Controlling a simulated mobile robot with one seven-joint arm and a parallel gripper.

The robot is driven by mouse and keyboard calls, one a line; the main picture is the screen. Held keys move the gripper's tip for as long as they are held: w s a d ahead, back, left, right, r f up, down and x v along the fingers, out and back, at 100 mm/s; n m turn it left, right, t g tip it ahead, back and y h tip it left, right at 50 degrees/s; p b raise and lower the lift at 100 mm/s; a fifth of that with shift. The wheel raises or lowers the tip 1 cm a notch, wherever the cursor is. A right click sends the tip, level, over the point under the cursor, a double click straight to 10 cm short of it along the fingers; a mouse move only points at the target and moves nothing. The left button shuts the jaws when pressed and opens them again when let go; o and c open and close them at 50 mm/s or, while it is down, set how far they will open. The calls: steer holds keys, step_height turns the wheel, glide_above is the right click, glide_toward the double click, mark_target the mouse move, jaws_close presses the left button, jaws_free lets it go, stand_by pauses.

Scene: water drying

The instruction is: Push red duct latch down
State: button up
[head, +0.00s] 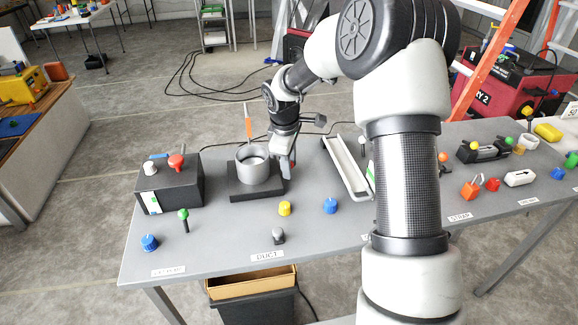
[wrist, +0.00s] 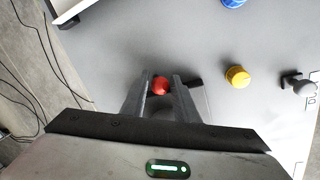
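The duct (head: 255,163) is a grey open cylinder on a black base (head: 262,192), with an orange stick (head: 247,122) rising behind it. My gripper (head: 285,172) points down just right of the cylinder, over the base's right side. In the wrist view a round red knob (wrist: 160,85), which looks like the latch's end, shows between the tips of my gripper (wrist: 163,78). The fingers stand apart on either side of it; I cannot tell whether they touch it. In the head view the gripper mostly hides the latch.
A dark box (head: 170,190) with a red knob on top stands left of the duct. Yellow (head: 285,208), blue (head: 330,205) and grey (head: 278,236) knobs are in front. A white tray (head: 347,168) lies to the right. The table between is clear.

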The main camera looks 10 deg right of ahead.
steer(key=shift+f, duration=0.1)
jaws_close()
steer(key=f+t+b, duration=0.1)
steer(key=b, duration=0.2)
steer(key=shift+s, duration=0.3)
steer(key=shift+s+r+t+b, duration=0.25)
steer(key=shift+t+b, duration=0.15)
steer(key=shift+b, duration=0.15)
steer(key=shift+w, duration=0.1)
jaws_free()
steer(key=shift+r, duration=0.1)
